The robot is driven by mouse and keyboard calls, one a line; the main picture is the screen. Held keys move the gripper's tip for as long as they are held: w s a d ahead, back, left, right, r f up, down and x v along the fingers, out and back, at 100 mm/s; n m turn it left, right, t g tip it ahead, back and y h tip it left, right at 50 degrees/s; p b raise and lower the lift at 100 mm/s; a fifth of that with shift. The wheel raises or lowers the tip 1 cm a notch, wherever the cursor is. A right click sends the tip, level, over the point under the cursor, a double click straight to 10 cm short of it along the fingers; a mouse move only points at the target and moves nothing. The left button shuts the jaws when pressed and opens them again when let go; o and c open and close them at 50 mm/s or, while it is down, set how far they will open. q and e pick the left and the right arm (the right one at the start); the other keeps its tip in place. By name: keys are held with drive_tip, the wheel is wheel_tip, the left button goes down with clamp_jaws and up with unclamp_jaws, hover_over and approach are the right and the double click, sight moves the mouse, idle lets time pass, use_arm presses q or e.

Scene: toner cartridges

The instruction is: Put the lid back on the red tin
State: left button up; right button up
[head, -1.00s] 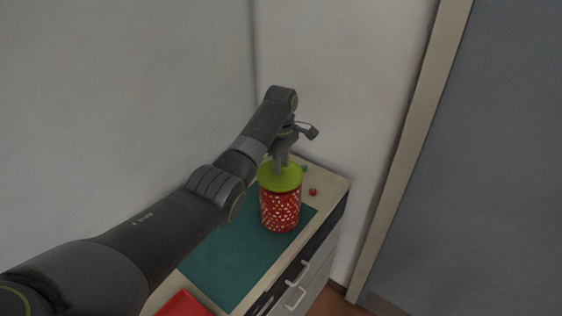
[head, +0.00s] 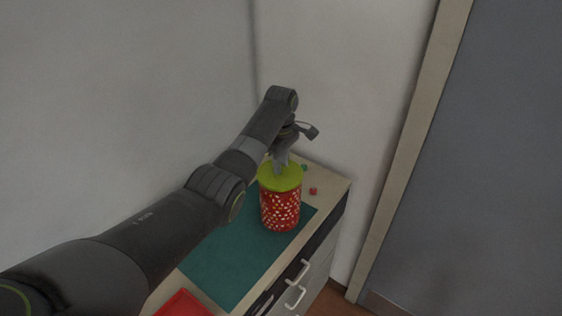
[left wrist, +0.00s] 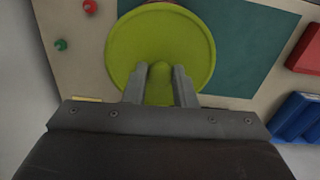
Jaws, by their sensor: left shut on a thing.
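The red tin (head: 280,212) with a white pattern stands upright on the teal mat (head: 232,262). The yellow-green lid (head: 287,181) sits level at the top of the tin; I cannot tell whether it is fully seated. In the left wrist view the round lid (left wrist: 190,45) hides nearly all of the tin. My left gripper (head: 279,172) comes down from above and is shut on the lid's knob (left wrist: 160,76), with a finger on each side of it. My right gripper is not in view.
A red object (head: 183,304) lies at the cabinet's near end, and blue objects (left wrist: 297,117) show in the left wrist view. A small red piece (head: 313,191) and a green piece (head: 304,168) lie beyond the tin. Walls stand close behind.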

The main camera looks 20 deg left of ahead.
use_arm(q)
drive_tip(key=shift+f, duration=0.1)
idle(0.7)
drive_tip(key=o, duration=1.1)
drive_tip(key=o, duration=0.4)
drive_tip(key=shift+o, duration=0.2)
drive_tip(key=shift+r, duration=3.55)
clamp_jaws()
